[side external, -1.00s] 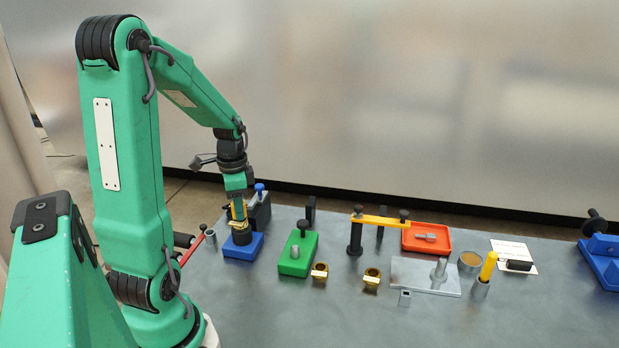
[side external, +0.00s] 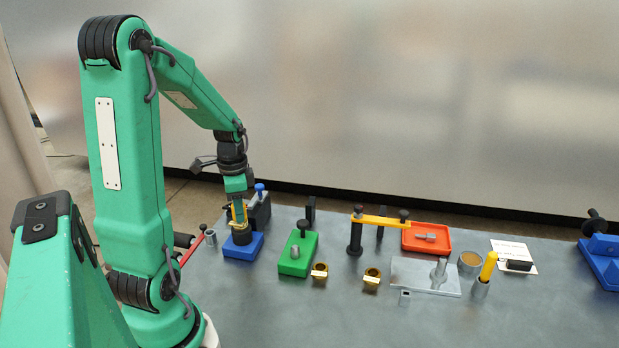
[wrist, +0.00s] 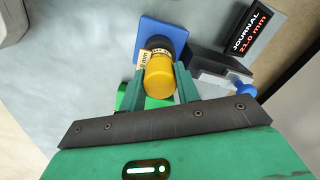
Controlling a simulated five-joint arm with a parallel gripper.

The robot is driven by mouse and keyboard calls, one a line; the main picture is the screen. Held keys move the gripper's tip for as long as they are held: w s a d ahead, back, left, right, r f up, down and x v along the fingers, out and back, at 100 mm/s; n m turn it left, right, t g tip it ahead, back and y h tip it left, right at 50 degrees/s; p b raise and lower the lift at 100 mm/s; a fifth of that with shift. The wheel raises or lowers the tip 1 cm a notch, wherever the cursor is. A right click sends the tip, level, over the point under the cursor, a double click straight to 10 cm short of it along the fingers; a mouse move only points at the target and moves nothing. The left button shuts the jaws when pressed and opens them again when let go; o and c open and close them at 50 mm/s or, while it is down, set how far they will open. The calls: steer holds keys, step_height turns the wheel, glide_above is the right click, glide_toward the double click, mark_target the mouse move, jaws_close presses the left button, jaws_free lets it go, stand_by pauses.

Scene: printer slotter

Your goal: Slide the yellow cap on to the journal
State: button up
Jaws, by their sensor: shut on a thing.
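My gripper (side external: 238,217) is shut on the yellow cap (wrist: 158,76), with one green finger on each side of it in the wrist view. A pale label ending in "mm" shows beside the cap. The cap is over a dark round part (wrist: 157,43) on the blue block (wrist: 147,30). In the side view, the dark cylinder (side external: 240,238) stands upright on the blue block (side external: 243,252), right below my fingers. A black display (wrist: 248,40) reads "JOURNAL 21.0 mm". I cannot tell whether the cap touches the dark part or sits around it.
A green block (side external: 296,262) with upright pins stands to the right. Farther right are brass pieces (side external: 371,280), a yellow bar on a black post (side external: 355,240), a red tray (side external: 408,244) and a grey plate (side external: 420,282). The front of the table is clear.

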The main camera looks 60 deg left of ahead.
steer(key=o, duration=1)
steer(key=shift+o, duration=0.2)
steer(key=shift+r, duration=3.9)
steer(key=shift+d, duration=0.15)
steer(key=d+r+n+t, duration=0.1)
steer(key=d+r+t, duration=0.1)
steer(key=d, duration=0.9)
steer(key=s+d+r+n+t, duration=0.1)
steer(key=d+r+n+t, duration=0.1)
steer(key=d, duration=0.9)
step_height(320, 180, up, 2)
steer(key=shift+s+d+r+t, duration=0.15)
steer(key=shift+d+r+t, duration=0.2)
steer(key=shift+t, duration=0.35)
